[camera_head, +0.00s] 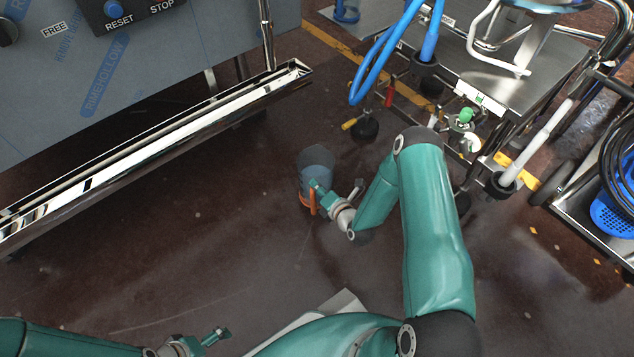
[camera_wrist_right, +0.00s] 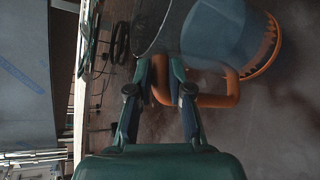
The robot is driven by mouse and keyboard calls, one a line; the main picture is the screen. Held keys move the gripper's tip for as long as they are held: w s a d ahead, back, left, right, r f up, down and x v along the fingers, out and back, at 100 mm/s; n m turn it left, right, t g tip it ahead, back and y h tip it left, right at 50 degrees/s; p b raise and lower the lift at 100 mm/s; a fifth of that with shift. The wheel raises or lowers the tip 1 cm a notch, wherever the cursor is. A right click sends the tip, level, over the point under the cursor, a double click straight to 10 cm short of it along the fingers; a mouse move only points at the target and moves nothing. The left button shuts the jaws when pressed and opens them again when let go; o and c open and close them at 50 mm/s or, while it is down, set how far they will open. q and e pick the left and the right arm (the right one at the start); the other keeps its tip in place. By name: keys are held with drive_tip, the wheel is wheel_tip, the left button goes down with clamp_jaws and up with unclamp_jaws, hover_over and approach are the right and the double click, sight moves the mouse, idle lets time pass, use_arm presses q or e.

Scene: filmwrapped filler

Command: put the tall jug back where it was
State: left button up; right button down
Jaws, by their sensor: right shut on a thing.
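The tall jug (camera_head: 317,161) has a see-through grey-blue body with an orange handle and base. It is near the middle of the head view, with dark floor around it. My right gripper (camera_head: 316,188) is shut on its orange handle. In the right wrist view the jug (camera_wrist_right: 218,30) lies across the picture with its orange base to the right, and the gripper (camera_wrist_right: 163,72) has its fingers at the handle. I cannot tell how far the jug is above the floor. My left gripper (camera_head: 217,336) is low at the left, apart from the jug; its finger opening is unclear.
A machine (camera_head: 190,50) with RESET and STOP labels stands at upper left, with a shiny metal ledge (camera_head: 165,147) below. A steel trolley (camera_head: 540,75) with blue hoses stands at upper right. Another cart (camera_head: 580,215) is at the right edge. The floor (camera_head: 230,240) between is clear.

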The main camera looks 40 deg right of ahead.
drive_tip(key=shift+w+f+b, duration=0.1)
drive_tip(key=shift+f+b, duration=1)
drive_tip(key=shift+f, duration=1.25)
drive_tip(key=c, duration=1.5)
unclamp_jaws()
drive_tip(key=shift+f, duration=0.2)
drive_tip(key=o, duration=0.4)
drive_tip(key=shift+s+r, duration=0.1)
drive_tip(key=shift+s, duration=0.15)
